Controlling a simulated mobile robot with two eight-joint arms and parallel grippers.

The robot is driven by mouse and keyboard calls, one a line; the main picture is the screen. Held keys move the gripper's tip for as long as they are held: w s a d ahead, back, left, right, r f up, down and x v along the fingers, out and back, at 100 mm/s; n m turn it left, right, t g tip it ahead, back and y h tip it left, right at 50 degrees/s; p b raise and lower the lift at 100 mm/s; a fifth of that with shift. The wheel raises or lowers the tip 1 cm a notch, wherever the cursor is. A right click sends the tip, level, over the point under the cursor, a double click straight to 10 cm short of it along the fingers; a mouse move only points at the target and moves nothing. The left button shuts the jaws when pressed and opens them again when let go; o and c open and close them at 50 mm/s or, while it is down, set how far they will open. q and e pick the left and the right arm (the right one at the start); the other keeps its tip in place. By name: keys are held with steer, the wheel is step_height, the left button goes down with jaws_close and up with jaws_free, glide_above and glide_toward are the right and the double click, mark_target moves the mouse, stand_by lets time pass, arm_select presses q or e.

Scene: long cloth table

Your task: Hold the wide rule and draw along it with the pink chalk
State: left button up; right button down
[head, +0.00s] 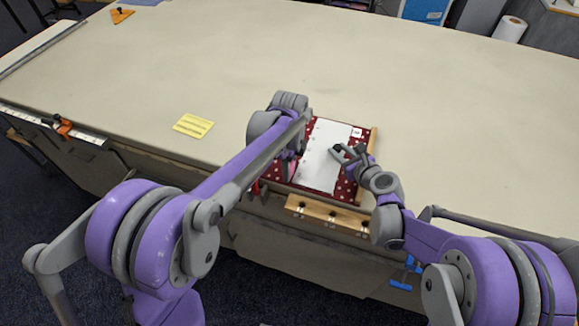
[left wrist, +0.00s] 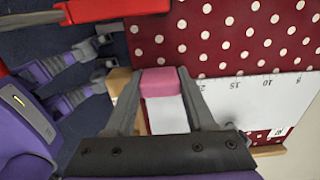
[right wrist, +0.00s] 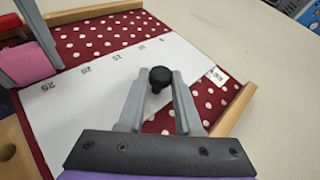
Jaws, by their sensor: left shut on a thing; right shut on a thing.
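The wide rule (head: 322,158) is a white plate with printed numbers, lying flat on the dark red, white-dotted cloth (head: 350,186). It shows in the right wrist view (right wrist: 85,80) and partly in the left wrist view (left wrist: 225,100). My right gripper (right wrist: 158,80) is shut on the rule's black knob (right wrist: 160,75). My left gripper (left wrist: 160,75) is shut on the pink chalk (left wrist: 158,83), a thick block beside the rule's high-number end. The chalk also shows in the right wrist view (right wrist: 25,62). I cannot tell whether it touches the cloth. No chalk line is clear.
Wooden strips edge the cloth, one on the right (right wrist: 238,108). A pegged wooden rail (head: 330,220) is at the table's front edge. A yellow card (head: 193,125) lies left of my left arm. The pale table (head: 450,110) is clear behind and to the right.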

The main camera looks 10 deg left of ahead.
arm_select(q)
steer(key=shift+w+d+r, duration=0.1)
steer(key=shift+w, duration=0.85)
steer(key=shift+w+d, duration=0.1)
steer(key=shift+w, duration=0.9)
steer(key=shift+w+d, duration=0.1)
steer(key=shift+w, duration=0.85)
steer(key=shift+w, duration=0.1)
steer(key=shift+w+d, duration=0.2)
steer(key=shift+w, duration=1.3)
steer(key=shift+w+d, duration=0.15)
steer(key=shift+w, duration=1.35)
steer(key=shift+w, duration=0.15)
steer(key=shift+w+d, duration=0.1)
steer(key=shift+w, duration=0.7)
